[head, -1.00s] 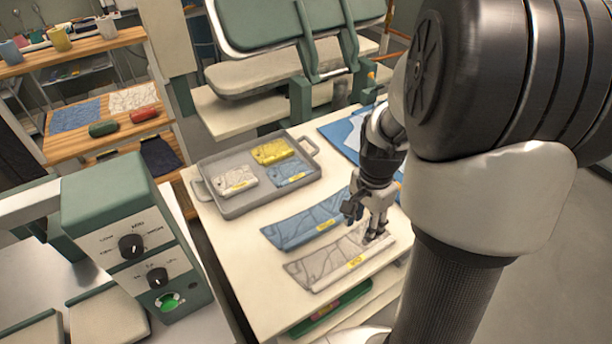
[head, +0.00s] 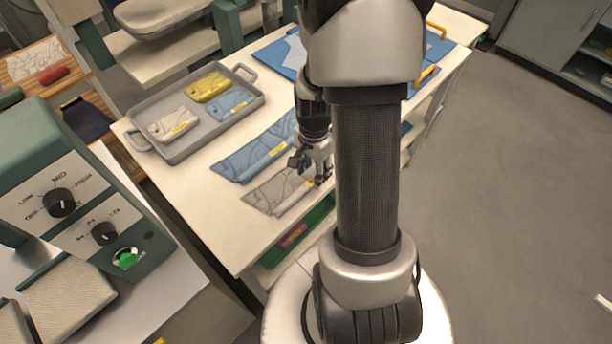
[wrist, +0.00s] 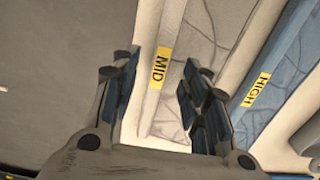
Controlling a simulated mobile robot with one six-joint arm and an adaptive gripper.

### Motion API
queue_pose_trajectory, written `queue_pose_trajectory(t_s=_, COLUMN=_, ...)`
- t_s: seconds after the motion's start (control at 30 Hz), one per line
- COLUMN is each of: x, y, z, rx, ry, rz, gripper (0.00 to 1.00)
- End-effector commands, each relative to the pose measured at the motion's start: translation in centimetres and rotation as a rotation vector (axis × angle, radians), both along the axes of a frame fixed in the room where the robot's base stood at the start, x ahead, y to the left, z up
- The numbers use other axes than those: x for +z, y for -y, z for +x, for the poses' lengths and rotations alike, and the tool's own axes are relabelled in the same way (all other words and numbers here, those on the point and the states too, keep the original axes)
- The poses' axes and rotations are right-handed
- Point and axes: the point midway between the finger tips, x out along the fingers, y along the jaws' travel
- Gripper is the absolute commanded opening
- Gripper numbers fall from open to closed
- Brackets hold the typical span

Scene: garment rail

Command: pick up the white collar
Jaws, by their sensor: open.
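The white collar (head: 272,193) is a pale grey-white patterned strip lying flat near the front edge of the table, with a yellow label. In the wrist view the white collar (wrist: 212,35) runs up between and beyond my fingers, its label reading MID. My gripper (head: 318,178) is at the right end of the white collar, pointing down. In the wrist view my gripper (wrist: 160,85) is open, with one finger on each side of the label strip and nothing held. I cannot tell whether the fingertips touch the collar or table. My arm hides the table right of it.
A blue collar (head: 245,154) labelled HIGH lies just behind the white one. A grey tray (head: 134,140) with white, yellow and blue folded pieces stands at the back left. A blue sheet (head: 277,60) lies further back. A green control box (head: 98,190) stands at left.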

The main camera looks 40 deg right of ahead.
Motion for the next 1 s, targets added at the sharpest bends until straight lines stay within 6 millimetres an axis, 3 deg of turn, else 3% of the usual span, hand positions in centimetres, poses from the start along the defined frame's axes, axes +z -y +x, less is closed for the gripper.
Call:
queue_pose_trajectory(t_s=0.03, x=-1.2, y=-0.1, z=0.0, rx=0.001, ry=-0.003, rz=0.002, gripper=0.42)
queue_pose_trajectory(t_s=0.2, x=-3.6, y=-0.1, z=0.0, rx=0.001, ry=-0.002, rz=0.000, gripper=0.42)
queue_pose_trajectory(t_s=0.47, x=-3.8, y=-0.1, z=0.1, rx=0.000, ry=0.000, rz=-0.001, gripper=0.42)
queue_pose_trajectory(t_s=1.0, x=-3.7, y=-0.1, z=0.1, rx=0.000, ry=0.000, rz=-0.001, gripper=0.06)
